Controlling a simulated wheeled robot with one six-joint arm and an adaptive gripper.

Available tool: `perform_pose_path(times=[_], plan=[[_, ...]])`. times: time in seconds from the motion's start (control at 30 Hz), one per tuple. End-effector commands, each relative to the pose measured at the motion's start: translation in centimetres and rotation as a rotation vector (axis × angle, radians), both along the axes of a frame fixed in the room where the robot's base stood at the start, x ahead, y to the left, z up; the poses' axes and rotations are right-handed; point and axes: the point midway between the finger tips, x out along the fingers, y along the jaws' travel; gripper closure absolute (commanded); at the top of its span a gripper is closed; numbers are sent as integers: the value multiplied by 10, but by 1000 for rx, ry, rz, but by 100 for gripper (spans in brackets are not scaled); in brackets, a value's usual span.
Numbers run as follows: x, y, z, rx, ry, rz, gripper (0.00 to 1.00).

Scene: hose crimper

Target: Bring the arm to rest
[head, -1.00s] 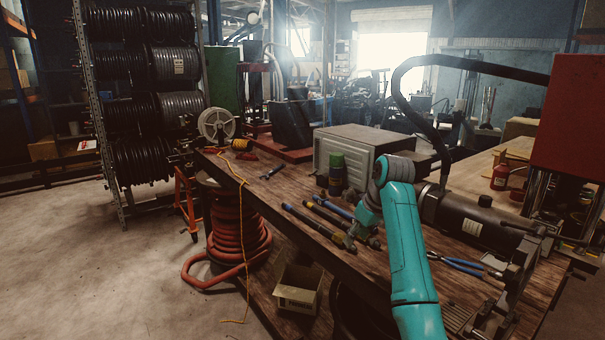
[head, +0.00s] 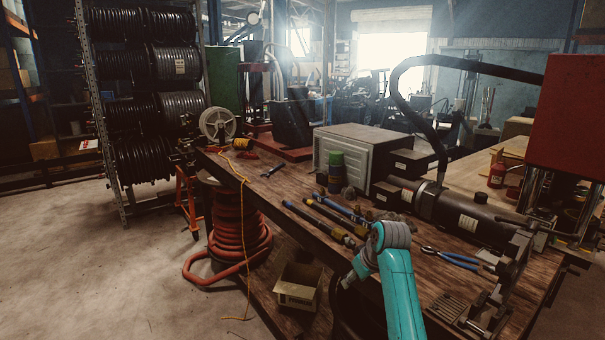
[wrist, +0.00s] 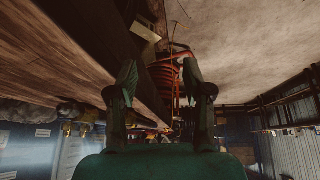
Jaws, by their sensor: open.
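My teal arm reaches in from the bottom of the head view, with a grey joint at its far end. My gripper (head: 350,278) is small and partly hidden there, at the near edge of the wooden bench (head: 470,290). In the wrist view my gripper (wrist: 164,80) shows two separated fingers with nothing between them touching either one. That view appears upside down, with the floor at the top and the bench side at the left. The coiled red hose (wrist: 165,82) shows beyond the fingers.
Blue-handled tools (head: 325,218), pliers (head: 460,260), a green-capped can (head: 336,172) and a black cylinder (head: 480,222) lie or stand on the bench. A cardboard box (head: 298,288) and the red hose coil (head: 240,230) are below. Open floor (head: 100,260) is at left.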

Motion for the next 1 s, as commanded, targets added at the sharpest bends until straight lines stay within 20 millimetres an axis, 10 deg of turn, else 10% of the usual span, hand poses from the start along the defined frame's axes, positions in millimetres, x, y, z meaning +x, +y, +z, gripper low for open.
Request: perform_pose_path(times=[0.5, 1.0], plan=[[-99, -7, -183, 36, -140, -163, 50], [-250, -17, -278, 70, -297, -298, 50]])
